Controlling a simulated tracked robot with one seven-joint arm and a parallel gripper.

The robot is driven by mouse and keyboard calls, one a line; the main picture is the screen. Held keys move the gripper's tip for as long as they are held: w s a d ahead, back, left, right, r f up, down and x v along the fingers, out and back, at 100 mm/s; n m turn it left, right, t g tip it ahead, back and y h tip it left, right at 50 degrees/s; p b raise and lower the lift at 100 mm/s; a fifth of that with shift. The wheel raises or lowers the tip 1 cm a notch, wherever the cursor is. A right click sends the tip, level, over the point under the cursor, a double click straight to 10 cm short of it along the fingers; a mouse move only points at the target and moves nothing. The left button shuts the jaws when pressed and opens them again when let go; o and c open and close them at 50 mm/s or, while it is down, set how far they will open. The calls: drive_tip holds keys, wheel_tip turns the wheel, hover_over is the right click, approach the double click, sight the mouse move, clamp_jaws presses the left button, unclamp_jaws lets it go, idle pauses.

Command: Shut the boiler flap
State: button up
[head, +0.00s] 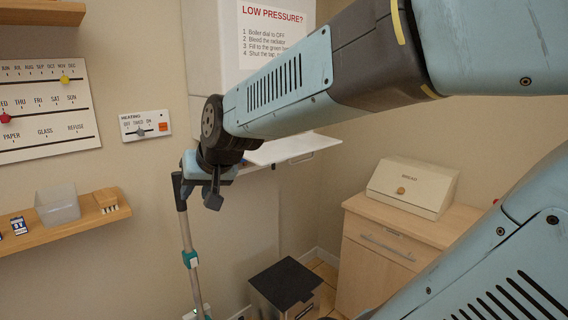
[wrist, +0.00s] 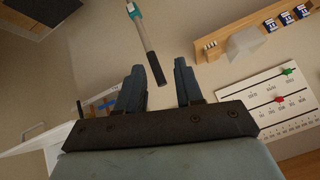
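The boiler (head: 207,60) is a white wall cabinet with a "LOW PRESSURE?" notice on its front. Its white flap (head: 292,149) hangs open, standing out roughly level from the bottom, with a thin handle at its outer edge. The flap also shows at the lower left of the wrist view (wrist: 35,148). My gripper (head: 213,195) is left of the flap in the head view, pointing down, and apart from it. In the wrist view my gripper (wrist: 160,82) has its two fingers spread with nothing held. My arm hides part of the boiler and notice.
A pole with a dark grip (head: 180,192) stands by the wall behind my gripper; it shows between the fingers in the wrist view (wrist: 155,68). A shelf (head: 70,228) and heating panel (head: 146,126) are left. A black-topped bin (head: 284,283) stands below; a cabinet (head: 375,250) holds a bread box (head: 412,187).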

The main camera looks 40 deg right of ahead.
drive_tip(key=w+d+f+m+t+h, duration=0.25)
drive_tip(key=w+d+m+h, duration=0.2)
drive_tip(key=w+d, duration=0.4)
drive_tip(key=w+d+f+m+t+h, duration=0.1)
drive_tip(key=w+d+f+m+h, duration=0.3)
drive_tip(key=w, duration=0.8)
drive_tip(key=m+g+h, duration=1)
drive_tip(key=g+h, duration=0.2)
drive_tip(key=h, duration=0.4)
approach(297, 162)
drive_tip(key=shift+y, duration=0.25)
drive_tip(key=x, duration=1)
drive_tip(key=shift+w+d, duration=0.25)
drive_tip(key=shift+w, duration=0.05)
clamp_jaws()
